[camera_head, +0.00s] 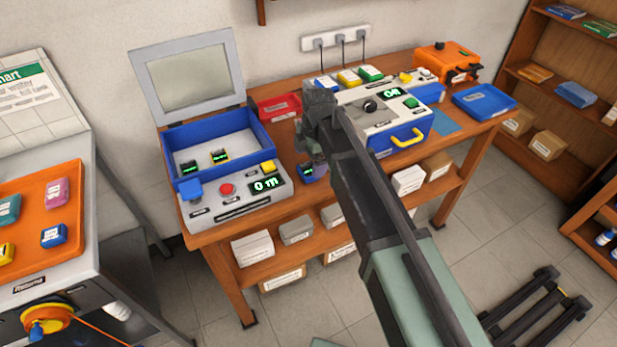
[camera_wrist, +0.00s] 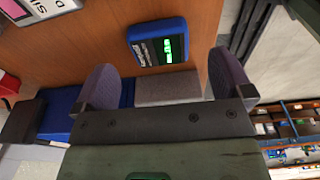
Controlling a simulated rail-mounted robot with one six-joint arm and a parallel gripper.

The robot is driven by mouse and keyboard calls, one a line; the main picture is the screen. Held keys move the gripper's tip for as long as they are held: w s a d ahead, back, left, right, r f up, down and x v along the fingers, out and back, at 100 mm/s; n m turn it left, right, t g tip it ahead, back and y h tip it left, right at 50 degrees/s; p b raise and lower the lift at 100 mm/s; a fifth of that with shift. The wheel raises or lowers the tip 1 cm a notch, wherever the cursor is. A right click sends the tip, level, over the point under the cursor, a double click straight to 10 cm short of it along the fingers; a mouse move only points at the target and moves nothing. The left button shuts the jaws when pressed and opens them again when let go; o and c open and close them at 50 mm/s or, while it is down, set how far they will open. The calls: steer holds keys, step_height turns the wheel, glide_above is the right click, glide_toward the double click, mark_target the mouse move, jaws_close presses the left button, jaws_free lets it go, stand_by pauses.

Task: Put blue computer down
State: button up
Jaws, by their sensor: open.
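A small blue computer (camera_head: 312,173) with a green display sits on the wooden table near its front edge, between the two test units. It also shows in the wrist view (camera_wrist: 158,42), resting on the brown tabletop. My gripper (camera_head: 309,148) is over the table just by this computer. In the wrist view my gripper's two fingers (camera_wrist: 163,80) are wide apart with nothing gripped. The computer lies beyond the fingertips, apart from them. My arm hides part of the table behind it.
An open blue case (camera_head: 265,133) with a control panel stands left, holding two small devices with green displays. A blue-and-white test unit (camera_head: 385,115) stands right. A red tray (camera_head: 280,107) and blue tray (camera_head: 484,101) lie on the table. Boxes fill the lower shelf.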

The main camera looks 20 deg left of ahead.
mark_target(308, 169)
step_height(308, 169, down, 4)
steer(key=b, duration=0.2)
steer(key=shift+s+a+f+b, duration=0.15)
steer(key=shift+b, duration=0.25)
steer(key=shift+r, duration=0.25)
steer(key=shift+c, duration=0.2)
steer(key=c, duration=1.1)
